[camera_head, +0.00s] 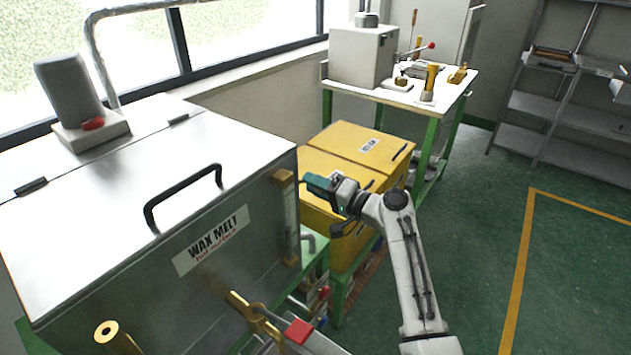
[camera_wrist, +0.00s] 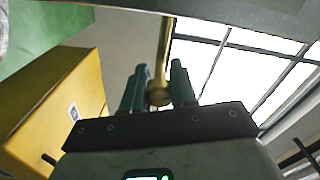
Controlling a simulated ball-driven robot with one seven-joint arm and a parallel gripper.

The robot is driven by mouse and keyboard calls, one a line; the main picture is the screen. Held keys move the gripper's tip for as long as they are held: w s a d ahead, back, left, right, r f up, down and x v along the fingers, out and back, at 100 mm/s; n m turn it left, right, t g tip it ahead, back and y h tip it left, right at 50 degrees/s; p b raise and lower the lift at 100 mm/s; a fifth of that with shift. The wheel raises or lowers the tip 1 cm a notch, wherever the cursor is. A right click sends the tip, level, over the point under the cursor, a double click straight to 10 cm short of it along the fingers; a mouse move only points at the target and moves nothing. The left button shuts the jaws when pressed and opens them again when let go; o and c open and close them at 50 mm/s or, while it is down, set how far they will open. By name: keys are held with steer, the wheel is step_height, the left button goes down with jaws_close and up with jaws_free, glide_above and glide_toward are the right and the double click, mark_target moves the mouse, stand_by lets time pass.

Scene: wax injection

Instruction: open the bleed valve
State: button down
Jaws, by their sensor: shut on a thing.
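The steel wax melt tank (camera_head: 130,170) fills the left of the head view. A sight gauge (camera_head: 290,225) with brass end blocks runs down its right side. My gripper (camera_head: 306,180) is at the upper end of this gauge, beside the tank's top right corner. In the wrist view, my two teal fingers (camera_wrist: 160,78) are on either side of a round brass knob (camera_wrist: 158,96) and shut on it. A brass bar (camera_wrist: 165,45) stands behind the knob. I cannot tell how far the valve is turned.
Yellow bins (camera_head: 345,160) stand close behind my gripper. A tool bench (camera_head: 385,95) stands at the back. The green floor (camera_head: 475,240) at right is clear.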

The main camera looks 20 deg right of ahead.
steer(key=m+p, duration=0.1)
steer(key=m, duration=0.2)
steer(key=shift+m, duration=0.3)
steer(key=shift+f+p, duration=0.1)
steer(key=shift+p, duration=0.2)
steer(key=c, duration=0.9)
jaws_free()
steer(key=v, duration=1.1)
